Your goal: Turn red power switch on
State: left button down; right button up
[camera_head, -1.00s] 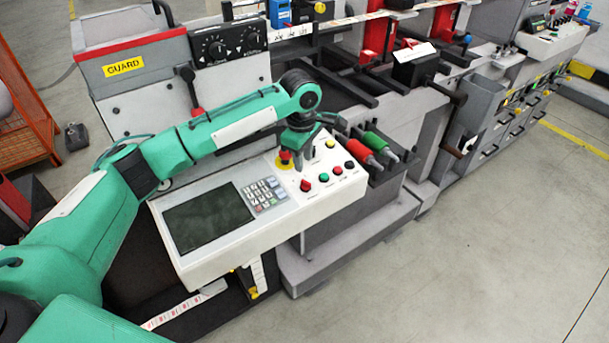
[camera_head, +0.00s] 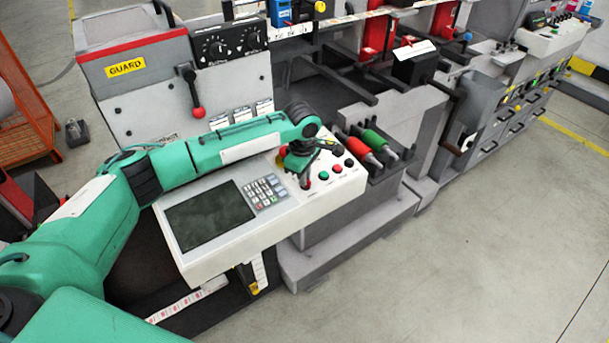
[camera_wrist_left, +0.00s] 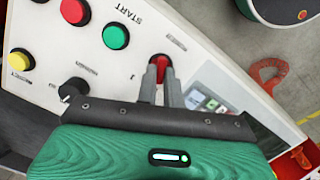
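The red power switch (camera_head: 308,185) is on the white, sloping control panel (camera_head: 240,236), at the front edge by the keypad. It shows larger in the left wrist view (camera_wrist_left: 160,63), with its lower part behind my fingertips. My left gripper (camera_head: 304,180) points down at the switch. In the left wrist view its two narrow grey fingers (camera_wrist_left: 161,88) stand close together with a slim gap, their tips at the switch and red showing between them. I cannot tell whether they press on it. My right gripper is out of view.
A green START button (camera_wrist_left: 116,36), a red button (camera_wrist_left: 73,11), a yellow button (camera_wrist_left: 20,60) and a black knob (camera_wrist_left: 75,88) sit close to the switch. The keypad (camera_head: 264,192) and dark screen (camera_head: 208,216) lie left. Red and green rollers (camera_head: 358,147) stand behind right.

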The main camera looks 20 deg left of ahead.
pick_arm(q)
jog(key=shift+r, duration=0.1)
jog(key=shift+r+m+p, duration=0.1)
jog(key=shift+m+p, duration=0.2)
jog(key=shift+p, duration=0.35)
jog(key=m+p, duration=0.4)
jog(key=p, duration=0.1)
jog(key=shift+w+d+r+g+p, duration=0.1)
jog(key=shift+d+g+p, duration=0.05)
jog(key=shift+g+p, duration=0.25)
jog(key=m+p, duration=0.1)
jog(key=m, duration=0.1)
jog(key=shift+w+m+y+p, duration=0.1)
jog(key=shift+m+y+p, duration=0.2)
jog(key=shift+m+p, duration=0.1)
jog(key=shift+f+m+p, duration=0.2)
jog(key=shift+m+p, duration=0.5)
jog(key=shift+m, duration=0.5)
